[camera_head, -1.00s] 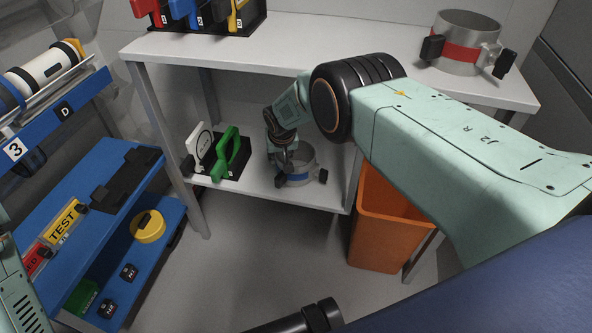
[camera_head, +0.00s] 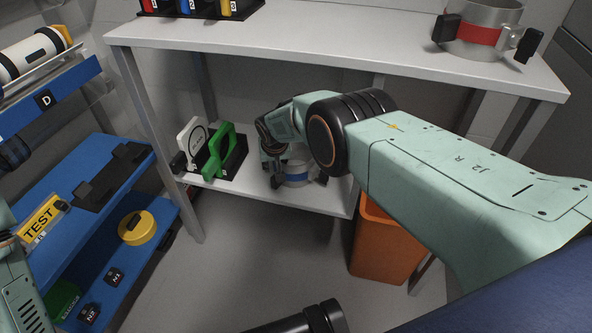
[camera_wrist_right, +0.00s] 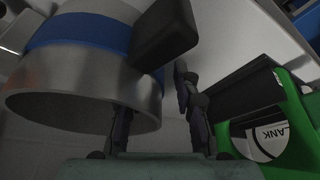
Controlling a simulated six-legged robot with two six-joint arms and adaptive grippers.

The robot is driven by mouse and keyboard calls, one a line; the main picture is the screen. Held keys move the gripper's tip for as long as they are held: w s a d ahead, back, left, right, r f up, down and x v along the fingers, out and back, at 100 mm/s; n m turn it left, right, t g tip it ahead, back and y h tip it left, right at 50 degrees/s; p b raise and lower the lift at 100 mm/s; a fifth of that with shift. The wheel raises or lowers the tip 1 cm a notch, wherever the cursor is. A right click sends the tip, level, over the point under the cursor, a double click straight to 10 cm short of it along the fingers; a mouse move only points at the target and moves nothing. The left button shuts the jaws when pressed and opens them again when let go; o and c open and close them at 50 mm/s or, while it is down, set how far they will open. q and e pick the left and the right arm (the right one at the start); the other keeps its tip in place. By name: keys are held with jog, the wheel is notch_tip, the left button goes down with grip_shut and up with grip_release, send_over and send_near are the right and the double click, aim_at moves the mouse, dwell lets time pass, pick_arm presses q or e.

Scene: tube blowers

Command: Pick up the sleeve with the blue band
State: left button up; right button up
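The sleeve with the blue band (camera_head: 297,174) is a grey metal ring with black handles. It sits on the lower shelf, partly hidden by my right arm. In the right wrist view, its blue band (camera_wrist_right: 82,32) and metal rim fill the upper left, with a black handle (camera_wrist_right: 165,35) sticking out to the right. My right gripper (camera_head: 275,178) is at the sleeve's left side. In the right wrist view, its fingers (camera_wrist_right: 157,112) are apart, the left one in front of the metal rim, the right one beside the handle. Contact cannot be told. My left gripper is out of view.
A green frame (camera_head: 218,152) and a white plate (camera_head: 190,137) stand in a black holder left of the sleeve. A red-banded sleeve (camera_head: 478,33) stands on the upper shelf (camera_head: 330,40). An orange bin (camera_head: 383,243) is below right. Blue racks stand at the left.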

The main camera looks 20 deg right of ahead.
jog(key=shift+s+r, duration=0.1)
jog(key=shift+r, duration=0.1)
jog(key=shift+f, duration=0.2)
jog(key=shift+c, duration=0.6)
grip_shut()
